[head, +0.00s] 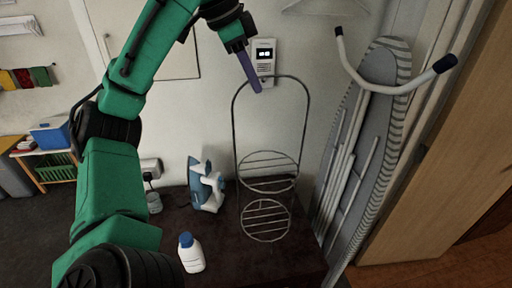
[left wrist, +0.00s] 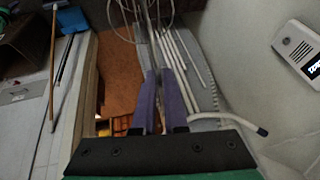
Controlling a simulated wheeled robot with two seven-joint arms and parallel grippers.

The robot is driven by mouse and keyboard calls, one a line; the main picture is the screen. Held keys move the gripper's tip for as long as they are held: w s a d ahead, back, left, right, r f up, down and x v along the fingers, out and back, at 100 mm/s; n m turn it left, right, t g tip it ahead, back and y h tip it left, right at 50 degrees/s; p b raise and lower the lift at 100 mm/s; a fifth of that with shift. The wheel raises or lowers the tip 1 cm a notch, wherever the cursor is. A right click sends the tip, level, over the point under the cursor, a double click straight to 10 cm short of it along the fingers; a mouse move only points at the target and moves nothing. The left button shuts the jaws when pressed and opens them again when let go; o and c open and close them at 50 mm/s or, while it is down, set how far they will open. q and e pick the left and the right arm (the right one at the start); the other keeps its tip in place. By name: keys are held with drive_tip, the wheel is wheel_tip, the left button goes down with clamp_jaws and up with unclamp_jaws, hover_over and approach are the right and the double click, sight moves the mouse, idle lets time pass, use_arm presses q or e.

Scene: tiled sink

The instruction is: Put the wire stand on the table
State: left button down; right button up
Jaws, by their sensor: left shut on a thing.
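The wire stand (head: 268,187) is a tall thin metal frame with an arched top and two round wire shelves. My left gripper (head: 256,86) is shut on the top of its arch, and the stand is upright beneath it. In the left wrist view the wire stand (left wrist: 126,28) shows partly beyond the purple fingers of the left gripper (left wrist: 160,76). The dark table (head: 225,258) lies below the stand. I cannot tell whether the stand's base touches the tabletop or hangs just above it. My right gripper is not in view.
A blue and white iron (head: 206,186) stands left of the wire stand. A white bottle with a blue cap (head: 191,254) is nearer on the table. An ironing board (head: 372,130) leans at the right. A white wall device (head: 263,57) is behind the arch.

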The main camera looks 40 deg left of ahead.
use_arm(q)
wheel_tip(320, 180, down, 11)
drive_tip(key=w+d+b, duration=0.1)
drive_tip(key=w+b, duration=0.1)
drive_tip(key=b, duration=0.1)
drive_tip(key=shift+f, duration=0.2)
drive_tip(key=c, duration=1)
unclamp_jaws()
drive_tip(key=shift+d, duration=0.1)
drive_tip(key=shift+o, duration=0.2)
drive_tip(key=shift+s+r, duration=0.1)
drive_tip(key=shift+s, duration=0.1)
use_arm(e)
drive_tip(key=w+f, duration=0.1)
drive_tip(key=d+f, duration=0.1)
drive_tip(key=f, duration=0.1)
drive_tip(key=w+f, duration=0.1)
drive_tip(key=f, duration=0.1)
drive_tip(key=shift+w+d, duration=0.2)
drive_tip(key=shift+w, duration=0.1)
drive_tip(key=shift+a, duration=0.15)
use_arm(q)
drive_tip(key=shift+r, duration=0.1)
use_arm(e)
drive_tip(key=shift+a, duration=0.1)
